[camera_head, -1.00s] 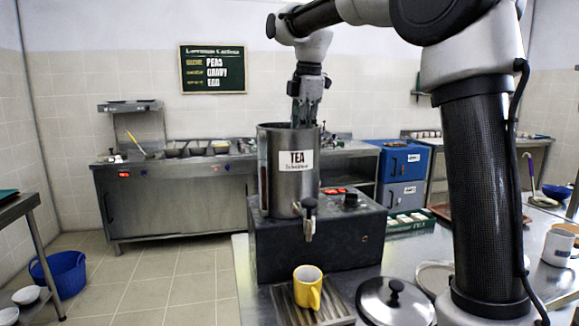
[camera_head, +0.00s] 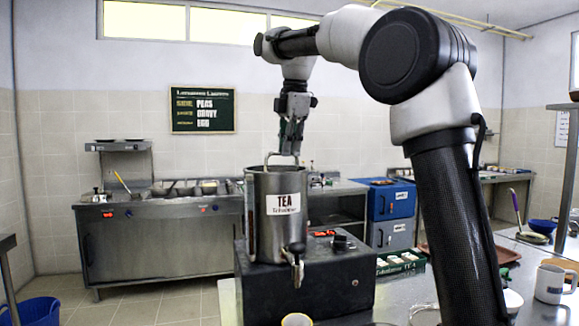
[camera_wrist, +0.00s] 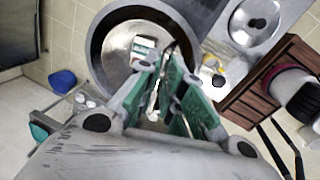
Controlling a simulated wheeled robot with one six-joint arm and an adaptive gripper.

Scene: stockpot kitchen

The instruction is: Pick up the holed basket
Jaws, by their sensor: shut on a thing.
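My gripper (camera_head: 290,148) points down just above the tall steel pot (camera_head: 255,220) labelled TEA. A thin metal hoop handle (camera_head: 267,158) rises out of the pot's open top to my fingertips. In the wrist view, my green fingers (camera_wrist: 170,85) are closed around a thin metal rod (camera_wrist: 153,103), which appears to be this handle. The holed basket's body is inside the pot, hidden by its wall in the head view. Small pale things (camera_wrist: 144,48) show inside the pot in the wrist view.
The pot stands on a dark heater box (camera_head: 310,282) with a tap in front. A green tray of small packets (camera_head: 400,263) and a white mug (camera_head: 549,284) lie to the right.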

